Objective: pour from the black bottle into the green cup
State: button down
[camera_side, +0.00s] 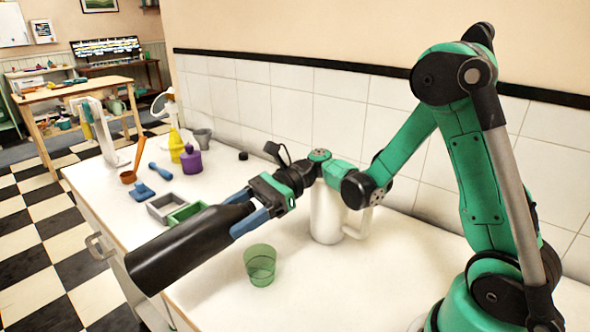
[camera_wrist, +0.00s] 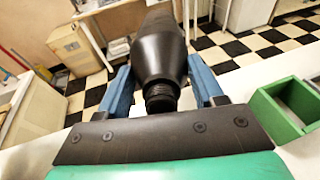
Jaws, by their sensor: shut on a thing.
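The black bottle (camera_side: 180,250) is between the blue fingers of my gripper (camera_side: 243,211), which is shut on it. The bottle lies nearly level above the counter, its base pointing away from my gripper toward the front left. In the wrist view, the bottle (camera_wrist: 158,48) shows its threaded neck facing my palm, between the two fingers (camera_wrist: 162,88). The green cup (camera_side: 260,266) is translucent and stands upright on the counter, to the right of the bottle and below my gripper. The cup does not show in the wrist view.
A white pitcher (camera_side: 327,212) stands behind the cup, near my wrist. A grey tray (camera_side: 160,207) and a green tray (camera_side: 186,212) sit behind the bottle. The counter around the cup is clear.

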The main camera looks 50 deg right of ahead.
jog(key=shift+d+r+y, duration=0.1)
jog(key=shift+r+y, duration=0.6)
jog(key=shift+r, duration=0.35)
dwell(4.7)
